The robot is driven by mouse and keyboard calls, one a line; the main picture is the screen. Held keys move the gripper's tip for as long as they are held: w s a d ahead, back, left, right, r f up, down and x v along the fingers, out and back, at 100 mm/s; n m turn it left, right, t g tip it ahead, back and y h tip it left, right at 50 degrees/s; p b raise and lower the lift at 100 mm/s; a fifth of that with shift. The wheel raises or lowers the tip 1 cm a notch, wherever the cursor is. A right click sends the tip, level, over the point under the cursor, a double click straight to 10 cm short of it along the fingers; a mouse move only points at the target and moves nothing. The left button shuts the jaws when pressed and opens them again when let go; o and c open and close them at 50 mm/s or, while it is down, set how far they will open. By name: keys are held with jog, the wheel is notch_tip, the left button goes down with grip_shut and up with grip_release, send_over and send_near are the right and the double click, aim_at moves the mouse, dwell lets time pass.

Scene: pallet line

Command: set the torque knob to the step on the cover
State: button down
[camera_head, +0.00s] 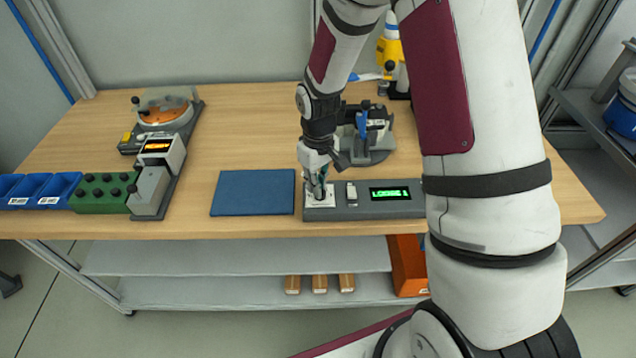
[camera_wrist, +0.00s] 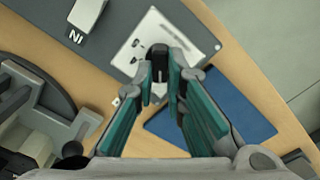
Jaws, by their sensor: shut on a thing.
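The black torque knob (camera_wrist: 158,52) stands on a white plate (camera_wrist: 175,33) at the end of a grey control unit (camera_head: 378,211). In the wrist view my gripper (camera_wrist: 160,80) has its teal-padded fingers closed in around the knob from both sides. In the head view my gripper (camera_head: 319,188) points down over the white plate (camera_head: 312,202), and the fingers mostly hide the knob. The unit's dark display (camera_head: 390,193) shows green text, too small to read surely. Which part is the cover is unclear; no step mark on it is readable.
A blue mat (camera_head: 252,193) lies left of the unit. A grey fixture (camera_head: 372,150) stands just behind my gripper. Further left are a machine with an orange disc (camera_head: 165,113), a green rack (camera_head: 100,192) and blue bins (camera_head: 55,190). Bare wood lies behind the mat.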

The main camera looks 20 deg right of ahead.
jog(key=c, duration=1.6)
grip_release()
jog(key=shift+c, duration=0.2)
notch_tip(320, 180, up, 12)
jog(key=s+r+m+t, duration=0.25)
jog(key=s+r, duration=0.75)
jog(key=r, duration=0.5)
jog(key=s+r+m+t, duration=0.2)
jog(key=s+r+t, duration=0.1)
jog(key=s, duration=0.9)
jog(key=shift+v, duration=0.9)
